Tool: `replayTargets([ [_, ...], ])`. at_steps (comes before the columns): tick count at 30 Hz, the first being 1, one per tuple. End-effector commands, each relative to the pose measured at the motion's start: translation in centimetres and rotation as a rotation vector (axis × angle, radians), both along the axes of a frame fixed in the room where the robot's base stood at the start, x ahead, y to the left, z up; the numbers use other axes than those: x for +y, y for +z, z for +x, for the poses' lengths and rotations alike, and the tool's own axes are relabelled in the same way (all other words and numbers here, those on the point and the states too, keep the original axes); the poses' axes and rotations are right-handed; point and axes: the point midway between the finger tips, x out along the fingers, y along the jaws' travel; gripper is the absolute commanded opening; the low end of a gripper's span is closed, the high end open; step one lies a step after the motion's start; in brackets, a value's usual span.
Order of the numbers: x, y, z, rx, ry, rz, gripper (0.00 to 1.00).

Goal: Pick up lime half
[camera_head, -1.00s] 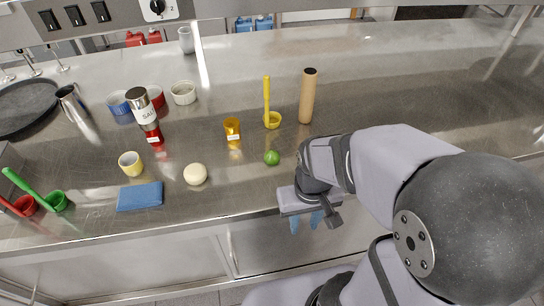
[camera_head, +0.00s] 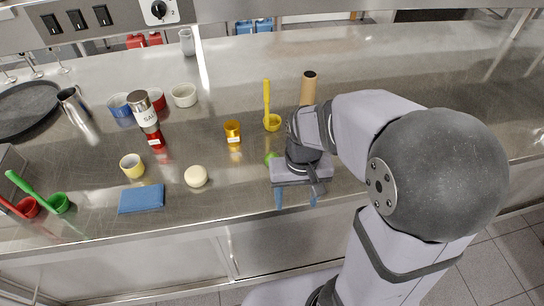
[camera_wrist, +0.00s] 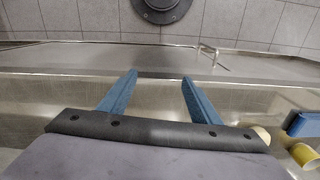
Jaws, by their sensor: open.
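The lime half (camera_head: 270,157) is a small green round thing on the steel counter. In the head view my gripper's wrist partly covers it, so only its upper left part shows. My gripper (camera_head: 295,198) is just in front of it, over the counter's front edge, with its blue fingers apart and nothing between them. In the wrist view my gripper (camera_wrist: 158,78) is open and empty, and the lime half is not visible there.
On the counter (camera_head: 400,80) to the left are a cream ball (camera_head: 196,176), a blue sponge (camera_head: 141,198), a yellow cup (camera_head: 132,166) and an orange cup (camera_head: 233,131). A yellow ladle (camera_head: 271,121) and a wooden cylinder (camera_head: 308,90) stand behind. The counter's right side is clear.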

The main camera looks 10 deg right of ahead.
Motion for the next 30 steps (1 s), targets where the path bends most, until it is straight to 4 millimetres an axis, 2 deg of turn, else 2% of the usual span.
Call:
replayTargets([
  [1,0.2,0.9,1.9,0.000,-0.026,0.000,0.58],
  [3,0.5,1.9,4.4,0.001,-0.070,0.000,0.58],
  [9,1.6,3.8,11.0,0.003,-0.195,0.000,0.58],
  [15,2.4,4.7,15.3,0.003,-0.285,0.001,0.58],
  [21,2.8,4.9,16.8,0.003,-0.320,0.001,0.58],
  [26,2.8,4.7,16.8,0.003,-0.323,0.001,0.58],
  [30,2.7,3.7,16.8,0.005,-0.322,0.000,0.58],
])
